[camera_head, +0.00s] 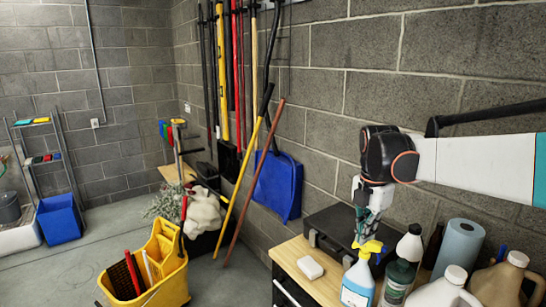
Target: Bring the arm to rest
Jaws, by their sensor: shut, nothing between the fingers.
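My arm reaches in from the right edge, in front of the block wall, with a dark joint at its end. My gripper (364,233) hangs below that joint, pointing down, and is shut and empty. Its tips show just above the yellow trigger head of a blue-liquid spray bottle (357,287). I cannot tell whether they touch it. The bottle stands upright on the light wooden table (293,268), near its front edge.
A black case (325,232) lies behind the gripper, and a white block (310,267) sits left of the bottle. Several bottles, jugs and a blue paper roll (461,245) crowd the right. A yellow mop bucket (163,262) stands on the floor at left.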

